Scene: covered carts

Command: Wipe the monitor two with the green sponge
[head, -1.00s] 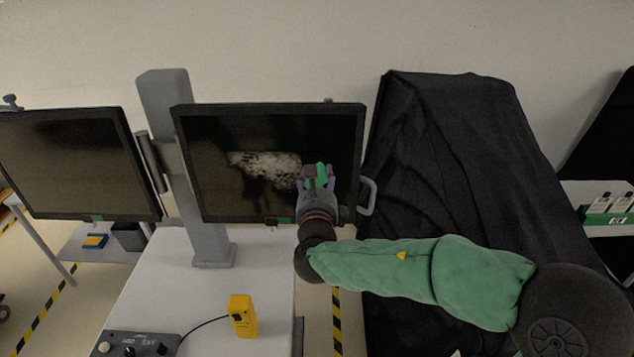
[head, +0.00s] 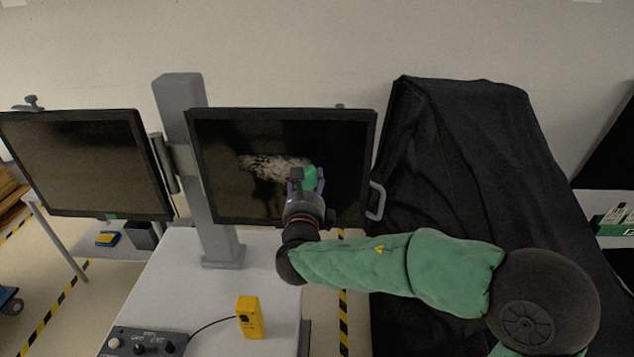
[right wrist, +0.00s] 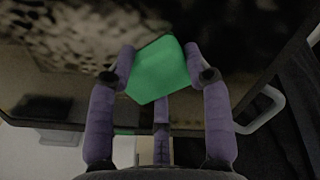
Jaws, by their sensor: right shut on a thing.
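The green sponge (head: 309,178) is held between the fingers of my right gripper (head: 306,182), which is shut on it. The sponge is in front of the right-hand monitor (head: 345,150), at the lower right of a pale speckled smudge (head: 268,166) on its dark screen. In the right wrist view, the sponge (right wrist: 158,70) sits between the purple fingertips, close to the screen, with the smudge (right wrist: 60,30) at the upper left. Whether the sponge touches the screen I cannot tell. My left gripper is out of view.
A second monitor (head: 80,165) stands at the left of the grey post (head: 210,220). A handle (head: 377,200) sticks out at the right monitor's edge, near the black covered cart (head: 450,180). A yellow device (head: 249,317) and a control box (head: 145,342) stand on the white table (head: 190,290).

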